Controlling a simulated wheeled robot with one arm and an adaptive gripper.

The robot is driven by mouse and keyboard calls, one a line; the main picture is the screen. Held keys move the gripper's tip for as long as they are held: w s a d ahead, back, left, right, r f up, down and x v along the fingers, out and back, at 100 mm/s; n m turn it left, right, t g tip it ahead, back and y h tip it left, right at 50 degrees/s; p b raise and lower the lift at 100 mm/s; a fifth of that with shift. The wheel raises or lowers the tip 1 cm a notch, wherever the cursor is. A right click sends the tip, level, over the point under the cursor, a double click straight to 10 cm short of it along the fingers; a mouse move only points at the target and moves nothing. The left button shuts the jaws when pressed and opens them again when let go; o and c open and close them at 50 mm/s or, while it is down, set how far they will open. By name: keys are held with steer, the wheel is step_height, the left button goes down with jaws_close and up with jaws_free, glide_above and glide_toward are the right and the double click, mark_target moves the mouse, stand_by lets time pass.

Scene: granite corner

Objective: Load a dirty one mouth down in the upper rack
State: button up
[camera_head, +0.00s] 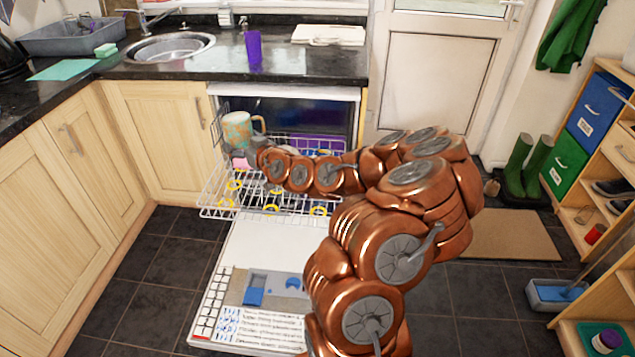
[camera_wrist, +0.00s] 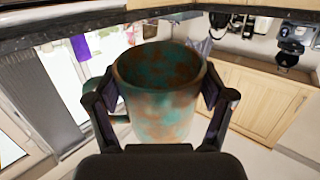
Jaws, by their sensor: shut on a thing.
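My gripper (camera_wrist: 160,112) is shut on a teal mug (camera_wrist: 165,105) with orange-brown patches, one finger on each side. In the wrist view its open mouth faces the top of the picture, and brown stains show inside. Its handle is at the left there. In the head view the mug (camera_head: 237,131) is above the back left of the upper rack (camera_head: 222,208), with its handle to the right. The gripper itself is mostly hidden there by my arm. The white wire rack is pulled out; I cannot tell whether the mug touches it.
The dishwasher door (camera_head: 270,250) is folded down below the rack. Yellow ring shapes and a pink item (camera_head: 238,162) show in the rack; my arm covers its right part. A purple cup (camera_head: 253,50) stands on the dark counter (camera_head: 190,68) above, near the sink (camera_head: 170,47).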

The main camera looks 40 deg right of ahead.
steer(key=s+d+f+m+g+h+b, duration=0.1)
steer(key=s+d+f+m+h+b, duration=0.1)
steer(key=d+f, duration=0.6)
steer(key=s+d+f+m+g+h+b, duration=0.1)
steer(key=s+d+f+b, duration=0.4)
steer(key=d, duration=0.7)
step_height(320, 180, down, 4)
steer(key=shift+s+f+m+h, duration=0.15)
steer(key=shift+s+m+h, duration=0.25)
steer(key=shift+s+h, duration=0.5)
steer(key=shift+s+r, duration=0.15)
steer(key=shift+r, duration=0.05)
